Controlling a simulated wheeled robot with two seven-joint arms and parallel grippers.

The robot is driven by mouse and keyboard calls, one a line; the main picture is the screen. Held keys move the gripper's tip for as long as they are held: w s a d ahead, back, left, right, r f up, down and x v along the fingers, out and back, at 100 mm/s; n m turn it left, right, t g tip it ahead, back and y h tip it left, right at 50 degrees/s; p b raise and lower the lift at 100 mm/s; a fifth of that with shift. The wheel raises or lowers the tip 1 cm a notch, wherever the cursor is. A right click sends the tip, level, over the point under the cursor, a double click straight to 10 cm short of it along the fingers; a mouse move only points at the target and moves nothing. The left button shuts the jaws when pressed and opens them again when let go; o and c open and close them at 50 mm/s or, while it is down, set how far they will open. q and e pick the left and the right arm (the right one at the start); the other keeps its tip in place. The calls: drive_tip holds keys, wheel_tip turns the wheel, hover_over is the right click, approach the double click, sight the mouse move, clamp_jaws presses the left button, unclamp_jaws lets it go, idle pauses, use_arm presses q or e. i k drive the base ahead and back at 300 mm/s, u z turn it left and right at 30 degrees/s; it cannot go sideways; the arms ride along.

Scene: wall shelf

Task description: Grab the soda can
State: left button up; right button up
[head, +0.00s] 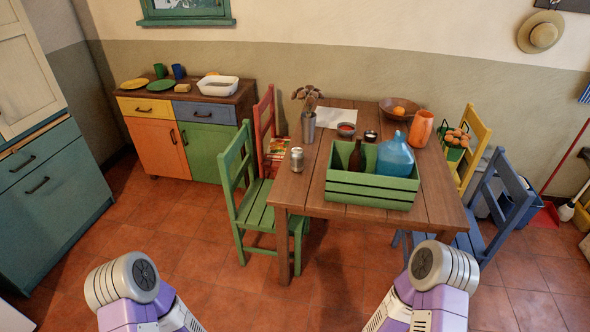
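A silver can (297,160), which looks like the soda can, stands upright near the left edge of the wooden table (325,205). Nothing touches it. It is too small to read any label. At the bottom of the head view only purple, white and grey links of my two arms show, one at the left and one at the right. Neither gripper is in view, so their place and state do not show.
A green crate (370,190) with a blue jug (396,157) and a dark bottle stands right of the can. A metal vase (309,127) with dried flowers stands behind it. A green chair (240,185) stands by the table's left side. Open tiled floor lies in front.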

sight(297, 154)
drive_tip(key=u, duration=0.7)
drive_tip(key=i, duration=1.7)
drive_tip(key=z, duration=0.35)
